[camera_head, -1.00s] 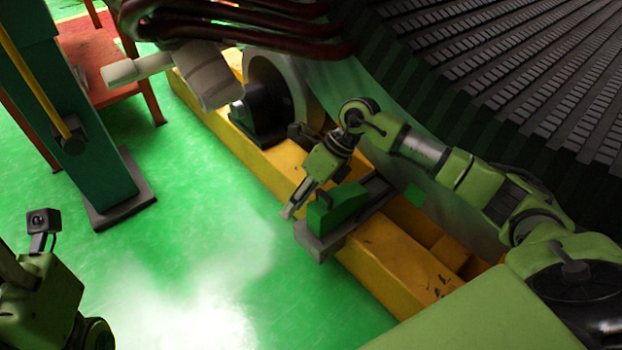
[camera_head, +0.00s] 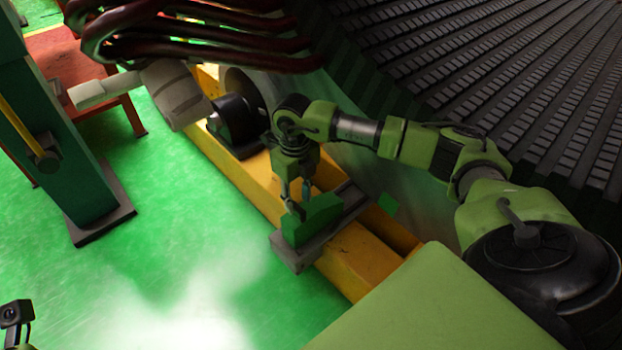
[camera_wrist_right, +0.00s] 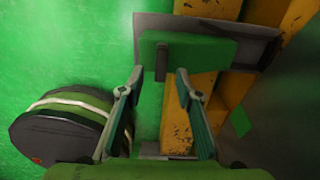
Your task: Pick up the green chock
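The green chock (camera_head: 314,222) sits on a grey metal plate (camera_head: 290,258) that lies across the yellow beam in the head view. It also shows near the top of the right wrist view (camera_wrist_right: 205,52). My right gripper (camera_head: 296,208) points down at the chock's left end in the head view. In the right wrist view the fingers of the right gripper (camera_wrist_right: 160,75) are spread apart, with the near edge of the chock just beyond the tips. Whether a fingertip touches the chock is hard to tell. Only a small part of my left arm shows at the bottom left; its fingers are out of view.
The yellow beam (camera_head: 345,282) runs along the big stator (camera_head: 480,75) on the right. A black bearing block (camera_head: 238,128) stands farther along it. Dark red pipes (camera_head: 200,45) hang above. A dark green post (camera_head: 75,180) stands left. The green floor between is clear.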

